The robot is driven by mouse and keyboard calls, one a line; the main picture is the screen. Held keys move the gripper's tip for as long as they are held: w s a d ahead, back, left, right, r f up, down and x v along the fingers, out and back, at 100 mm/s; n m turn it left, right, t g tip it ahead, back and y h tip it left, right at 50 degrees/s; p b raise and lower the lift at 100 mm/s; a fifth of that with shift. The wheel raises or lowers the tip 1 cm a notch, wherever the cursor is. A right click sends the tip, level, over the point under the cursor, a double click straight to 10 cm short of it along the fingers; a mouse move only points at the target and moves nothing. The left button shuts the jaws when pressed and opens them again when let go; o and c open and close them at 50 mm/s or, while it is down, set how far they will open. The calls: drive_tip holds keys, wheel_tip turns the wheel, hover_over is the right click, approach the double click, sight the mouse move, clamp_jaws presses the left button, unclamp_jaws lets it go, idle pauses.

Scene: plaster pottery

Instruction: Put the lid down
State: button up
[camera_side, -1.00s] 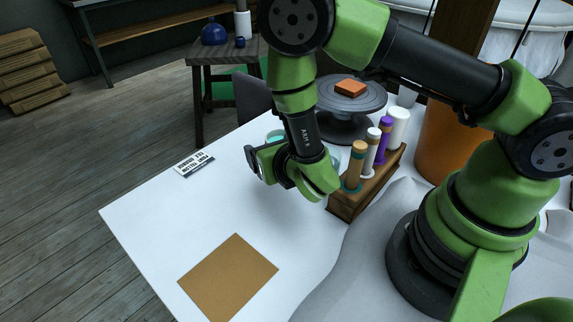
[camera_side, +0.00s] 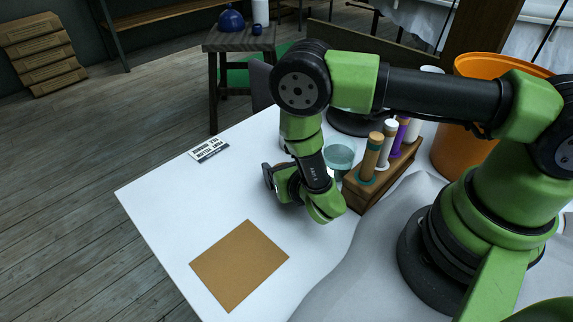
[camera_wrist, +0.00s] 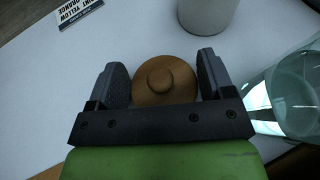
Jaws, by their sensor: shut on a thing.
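The lid (camera_wrist: 166,78) is a round brown wooden disc with a knob in its middle, seen from above in the wrist view. My gripper (camera_wrist: 163,80) is shut on it, with a dark finger on its left and right sides. In the side view my gripper (camera_side: 270,180) is low over the white table, left of the wooden rack; the lid is hidden there. I cannot tell whether the lid touches the table. A pale grey cylindrical vessel (camera_wrist: 207,14) stands beyond the lid in the wrist view, apart from it.
A clear glass jar (camera_wrist: 291,94) stands close right of my gripper; it shows in the side view (camera_side: 339,156) too. The wooden rack (camera_side: 383,189) holds several upright bottles. A printed card (camera_side: 209,150) lies at the left edge. A brown mat (camera_side: 239,265) lies in front. Table between them is clear.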

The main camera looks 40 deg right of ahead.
drive_tip(key=o, duration=1)
drive_tip(key=shift+c, duration=0.2)
drive_tip(key=shift+r, duration=0.1)
drive_tip(key=v, duration=1.2)
drive_tip(key=shift+r, duration=0.1)
drive_tip(key=shift+w+r+m, duration=0.15)
drive_tip(key=shift+w+m, duration=0.05)
drive_tip(key=shift+m, duration=0.4)
drive_tip(key=w+a+r+m+g+y, duration=0.1)
drive_tip(key=w+r+m+g+y, duration=0.15)
drive_tip(key=r+m, duration=0.6)
drive_tip(key=w+a+r+m+g+y, duration=0.2)
drive_tip(key=r+m+y, duration=0.3)
drive_tip(key=m, duration=0.7)
drive_tip(key=s+d+r+m, duration=0.4)
drive_tip(key=s+r+m, duration=0.2)
drive_tip(key=s+m, duration=0.1)
drive_tip(key=s+d+r+m, duration=0.4)
drive_tip(key=s+r+m, duration=0.3)
drive_tip(key=shift+d+r+g, duration=0.3)
drive_tip(key=shift+d+g, duration=0.05)
drive_tip(key=shift+g, duration=0.1)
